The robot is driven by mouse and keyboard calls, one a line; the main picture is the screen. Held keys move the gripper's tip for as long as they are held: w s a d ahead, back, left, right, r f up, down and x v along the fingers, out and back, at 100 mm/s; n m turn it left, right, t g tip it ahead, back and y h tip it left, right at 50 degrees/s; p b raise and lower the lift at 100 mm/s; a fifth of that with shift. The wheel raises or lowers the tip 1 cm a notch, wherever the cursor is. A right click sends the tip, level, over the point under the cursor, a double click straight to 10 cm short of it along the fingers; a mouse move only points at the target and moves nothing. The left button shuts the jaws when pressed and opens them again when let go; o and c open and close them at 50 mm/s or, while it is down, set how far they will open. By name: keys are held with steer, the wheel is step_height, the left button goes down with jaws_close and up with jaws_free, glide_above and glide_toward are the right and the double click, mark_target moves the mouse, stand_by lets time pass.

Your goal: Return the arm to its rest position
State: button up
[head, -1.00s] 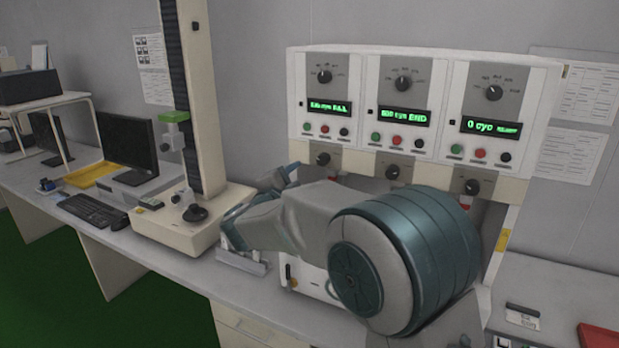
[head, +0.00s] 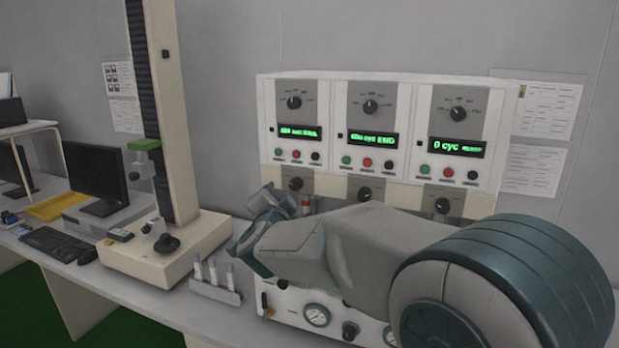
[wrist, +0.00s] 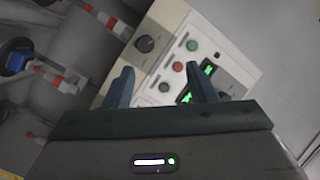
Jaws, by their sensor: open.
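My gripper (wrist: 162,82) shows in the wrist view with two dark fingers apart and nothing between them. A control panel with buttons and a green display lies beyond the fingertips. In the head view my arm reaches from the lower right toward the front of the white test cabinet (head: 268,120). My wrist end is below the left part of the panel; the fingertips cannot be made out there. My forearm hides much of the cabinet's lower front.
A small rack (head: 222,294) with several white upright pieces stands on the bench left of the cabinet. A tall column tester (head: 160,255), a monitor (head: 95,172) and a keyboard (head: 58,245) are further left. Gauges (head: 317,315) show below my arm.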

steer(key=s+d+f+n+g, duration=0.3)
steer(key=s+d, duration=0.4)
steer(key=s, duration=0.4)
steer(key=s+d+f+n+g, duration=0.3)
steer(key=s+d+f+g, duration=0.3)
steer(key=s+d+f, duration=0.2)
steer(key=s+d+f+n+g, duration=0.3)
steer(key=s+d+f+g, duration=0.2)
steer(key=s, duration=0.8)
steer(key=d, duration=0.3)
steer(key=shift+s+f+n, duration=0.3)
steer(key=shift+f+n, duration=0.05)
steer(key=shift+n, duration=0.05)
steer(key=shift+a, duration=0.1)
